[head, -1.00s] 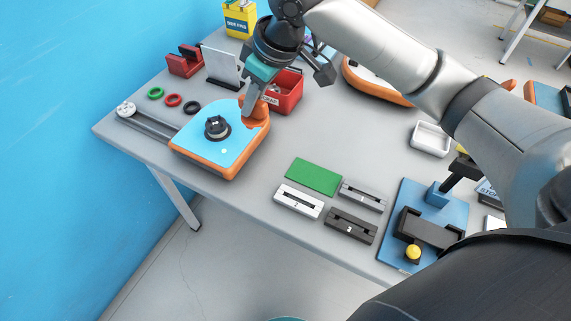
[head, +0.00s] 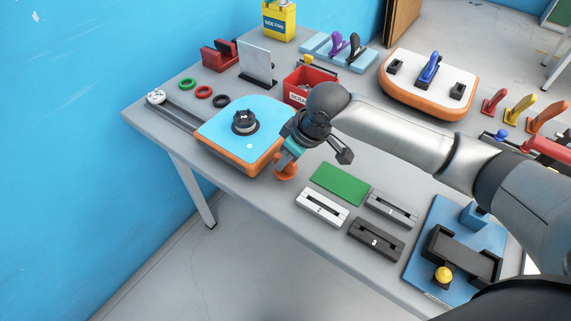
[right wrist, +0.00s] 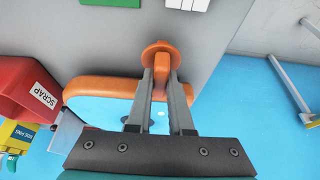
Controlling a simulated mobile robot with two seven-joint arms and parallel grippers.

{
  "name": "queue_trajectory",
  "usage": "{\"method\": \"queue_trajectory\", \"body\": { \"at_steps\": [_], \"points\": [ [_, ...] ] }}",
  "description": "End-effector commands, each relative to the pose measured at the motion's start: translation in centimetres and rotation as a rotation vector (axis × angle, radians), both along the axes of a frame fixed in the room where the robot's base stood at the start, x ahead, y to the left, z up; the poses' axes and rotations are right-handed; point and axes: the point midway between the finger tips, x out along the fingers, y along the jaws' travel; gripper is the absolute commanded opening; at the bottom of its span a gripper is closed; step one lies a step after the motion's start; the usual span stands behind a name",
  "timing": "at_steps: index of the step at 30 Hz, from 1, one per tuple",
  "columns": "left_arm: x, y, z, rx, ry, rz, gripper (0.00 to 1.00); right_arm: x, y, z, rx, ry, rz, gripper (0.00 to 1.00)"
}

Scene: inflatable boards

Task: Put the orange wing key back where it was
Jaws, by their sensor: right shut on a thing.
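The orange wing key (head: 287,168), with a round flange and a raised wing, is in my right gripper (head: 285,156). In the right wrist view the two fingers (right wrist: 163,82) are shut on the wing of the key (right wrist: 161,50). In the head view the key appears by the right corner of the orange-edged blue board piece (head: 262,118), over the grey table; its exact height is unclear. A black round valve (head: 244,121) sits on the board piece. My left gripper is not in view.
A green pad (head: 338,184) and several slotted blocks (head: 322,207) lie to the right. A red scrap bin (head: 303,82) stands behind. A second board piece (head: 430,85) and several coloured wing-shaped pieces (head: 520,109) are farther right. The table's front edge is close.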

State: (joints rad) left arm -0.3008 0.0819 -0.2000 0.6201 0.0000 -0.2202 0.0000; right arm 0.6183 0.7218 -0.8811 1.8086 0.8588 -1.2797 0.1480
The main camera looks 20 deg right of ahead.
Motion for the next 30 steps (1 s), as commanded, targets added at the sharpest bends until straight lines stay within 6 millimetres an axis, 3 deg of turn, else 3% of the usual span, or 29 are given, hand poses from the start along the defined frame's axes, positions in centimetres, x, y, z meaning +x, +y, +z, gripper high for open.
{"method": "queue_trajectory", "body": {
  "at_steps": [3, 14, 15, 22, 30],
  "points": [
    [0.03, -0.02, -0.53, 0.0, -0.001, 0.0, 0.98, -0.01, 0.02, -1.65, 0.0, 0.0, 0.0, 0.0],
    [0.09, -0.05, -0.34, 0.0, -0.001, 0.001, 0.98, 0.0, 0.05, -1.87, 0.001, -0.001, -0.001, 0.0],
    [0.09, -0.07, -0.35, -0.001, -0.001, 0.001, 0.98, 0.01, 0.04, -1.92, 0.001, -0.001, -0.001, 0.21],
    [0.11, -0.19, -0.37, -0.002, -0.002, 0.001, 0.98, 0.01, 0.03, -1.9, 0.0, 0.0, 0.0, 0.47],
    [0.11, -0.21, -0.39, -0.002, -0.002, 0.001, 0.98, 0.02, 0.02, -1.81, 0.0, -0.001, 0.0, 0.49]
  ]
}}
